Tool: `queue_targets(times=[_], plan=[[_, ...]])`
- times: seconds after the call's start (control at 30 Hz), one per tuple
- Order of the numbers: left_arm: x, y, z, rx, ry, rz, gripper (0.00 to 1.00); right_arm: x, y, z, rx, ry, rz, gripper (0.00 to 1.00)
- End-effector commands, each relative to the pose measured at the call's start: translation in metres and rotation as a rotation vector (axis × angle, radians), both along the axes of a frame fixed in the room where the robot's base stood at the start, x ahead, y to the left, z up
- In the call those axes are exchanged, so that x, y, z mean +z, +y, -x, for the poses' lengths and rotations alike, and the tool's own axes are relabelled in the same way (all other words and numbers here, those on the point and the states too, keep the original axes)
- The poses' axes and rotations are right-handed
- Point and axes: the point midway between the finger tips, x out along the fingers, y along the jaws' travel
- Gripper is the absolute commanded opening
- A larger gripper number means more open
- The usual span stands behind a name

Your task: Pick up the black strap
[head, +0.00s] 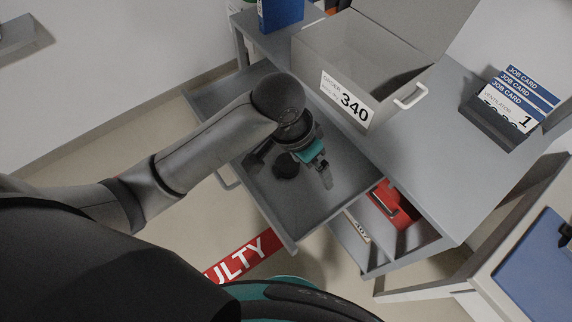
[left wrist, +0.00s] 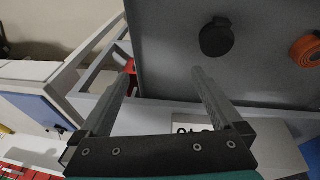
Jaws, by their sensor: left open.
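The black strap (head: 286,165) is a small dark roll lying on the floor of an open grey drawer (head: 275,203), partly covered by my left arm in the head view. In the left wrist view the black strap (left wrist: 216,38) lies whole and clear, beyond the fingertips. My left gripper (head: 325,177) is over the drawer, to the right of the strap in the head view. In the left wrist view the gripper (left wrist: 162,69) has its two fingers apart with nothing held between them. My right gripper is not in view.
An orange strap (left wrist: 306,48) lies in the same drawer. A grey box labelled 340 (head: 345,100) stands on the cabinet top behind the drawer. A red case (head: 394,203) sits in a lower compartment. Job cards (head: 510,97) stand in a holder at the right.

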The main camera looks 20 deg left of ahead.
Motion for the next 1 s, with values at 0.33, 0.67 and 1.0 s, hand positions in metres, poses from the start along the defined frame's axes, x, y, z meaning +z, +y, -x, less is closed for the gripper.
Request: queue_targets(times=[0.33,0.67,1.0], plan=[[0.024,0.051,-0.05,0.035,0.105,-0.198,1.0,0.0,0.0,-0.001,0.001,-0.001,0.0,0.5],[0.019,0.07,-0.06,0.08,0.143,-0.249,1.0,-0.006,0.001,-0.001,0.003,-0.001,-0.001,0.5],[-0.051,0.069,-0.06,0.078,0.141,-0.248,1.0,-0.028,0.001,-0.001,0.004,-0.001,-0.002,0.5]])
